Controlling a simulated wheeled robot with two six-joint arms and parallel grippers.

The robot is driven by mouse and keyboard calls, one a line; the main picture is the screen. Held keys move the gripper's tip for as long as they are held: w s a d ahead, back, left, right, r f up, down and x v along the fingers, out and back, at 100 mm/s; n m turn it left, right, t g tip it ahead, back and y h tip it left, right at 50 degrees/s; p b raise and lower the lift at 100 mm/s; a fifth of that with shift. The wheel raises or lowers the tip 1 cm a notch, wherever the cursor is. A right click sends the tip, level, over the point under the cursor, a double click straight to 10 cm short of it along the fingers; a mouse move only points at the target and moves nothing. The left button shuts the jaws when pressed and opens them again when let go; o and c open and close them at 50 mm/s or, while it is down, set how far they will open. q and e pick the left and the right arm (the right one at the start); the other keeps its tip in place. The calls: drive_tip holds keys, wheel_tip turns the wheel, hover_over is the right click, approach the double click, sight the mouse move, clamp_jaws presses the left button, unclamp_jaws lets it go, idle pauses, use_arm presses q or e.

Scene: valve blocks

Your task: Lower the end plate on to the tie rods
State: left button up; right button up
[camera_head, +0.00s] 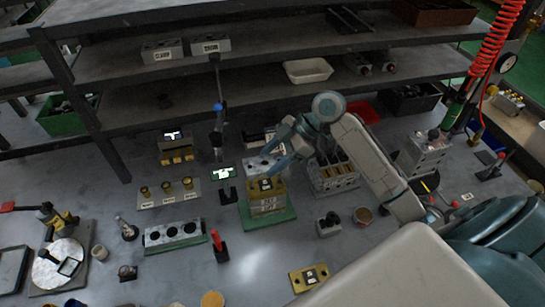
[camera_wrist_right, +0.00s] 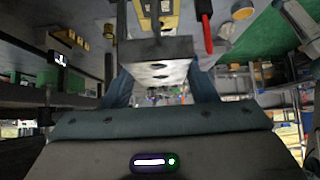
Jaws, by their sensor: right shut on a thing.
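My right gripper (camera_head: 272,158) reaches in from the right, over the back of a valve block stack (camera_head: 267,206). The stack is yellowish, has a dark and pale marking on top, and stands on a green base (camera_head: 247,219). In the right wrist view the gripper is shut on a grey end plate (camera_wrist_right: 160,72) with dark holes. The plate also shows in the head view (camera_head: 257,164), just behind the stack's top. I cannot tell whether it touches the stack. The tie rods cannot be made out. My left gripper is not in view.
A grey block with several holes (camera_head: 174,236) and a red-handled stand (camera_head: 219,246) are at the front left. A yellow marked plate (camera_head: 309,278) lies at the front. A grey block assembly (camera_head: 331,175) stands right of the stack. Shelves (camera_head: 150,66) run behind.

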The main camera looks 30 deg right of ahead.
sight(273, 182)
drive_tip(key=shift+f+b, duration=2.4)
drive_tip(key=shift+f, duration=1.15)
drive_tip(key=o, duration=1.2)
drive_tip(key=shift+o, duration=0.2)
drive_tip(key=b+v, duration=0.2)
drive_tip(key=v, duration=0.9)
drive_tip(key=shift+b, duration=0.35)
drive_tip(key=shift+w, duration=0.1)
